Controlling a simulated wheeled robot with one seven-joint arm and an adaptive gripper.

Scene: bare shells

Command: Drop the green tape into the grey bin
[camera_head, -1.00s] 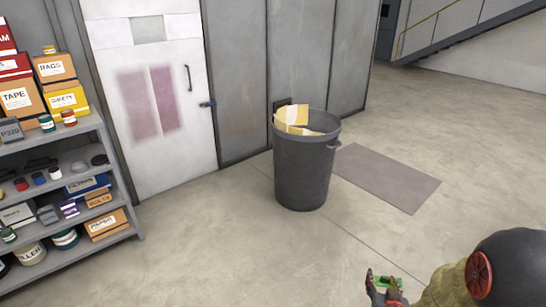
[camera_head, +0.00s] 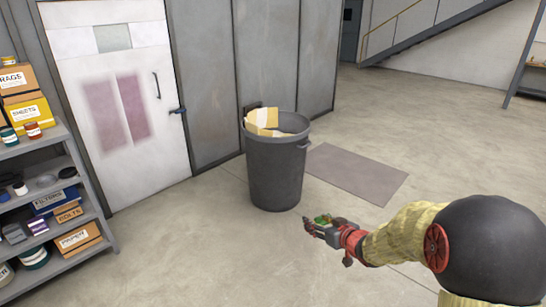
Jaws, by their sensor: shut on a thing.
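The grey bin (camera_head: 276,175) stands upright on the floor in the middle of the head view, with yellowish card or paper (camera_head: 263,120) showing above its rim. My gripper (camera_head: 312,224) is in front of the bin, to its lower right in the picture, apart from it and lower than its rim in the picture. It is shut on the green tape (camera_head: 323,219).
A shelf unit (camera_head: 58,140) with boxes and jars stands at the left. A white door (camera_head: 120,100) and grey wall panels are behind the bin. A flat grey mat (camera_head: 357,173) lies right of the bin. The floor in front is clear.

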